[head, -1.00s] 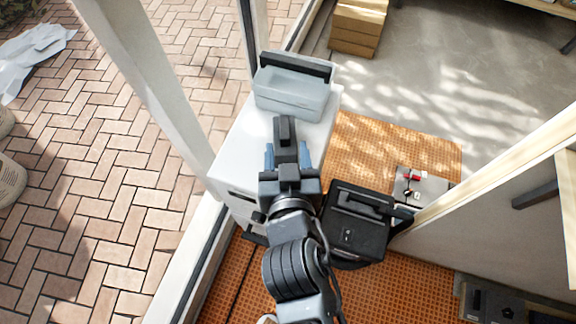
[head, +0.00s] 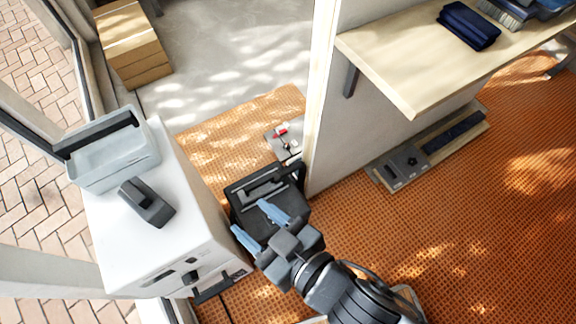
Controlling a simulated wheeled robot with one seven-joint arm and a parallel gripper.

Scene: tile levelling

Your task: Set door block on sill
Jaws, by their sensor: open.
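A dark grey wedge-like block (head: 147,202), which looks like the door block, rests on the white top of a boxy cabinet (head: 195,235), just in front of a pale grey crate (head: 115,165). My gripper (head: 260,226) is open and empty, with its two blue fingers spread. It is to the right of the block and apart from it, above a black case (head: 237,203) in the picture. I cannot tell for sure which surface is the sill.
Cardboard boxes (head: 135,50) stand on the pale floor at the back left. A wall end with a wooden shelf (head: 400,62) is at the right. A low tray (head: 390,178) lies below it. The orange mat (head: 420,240) is largely clear at the right.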

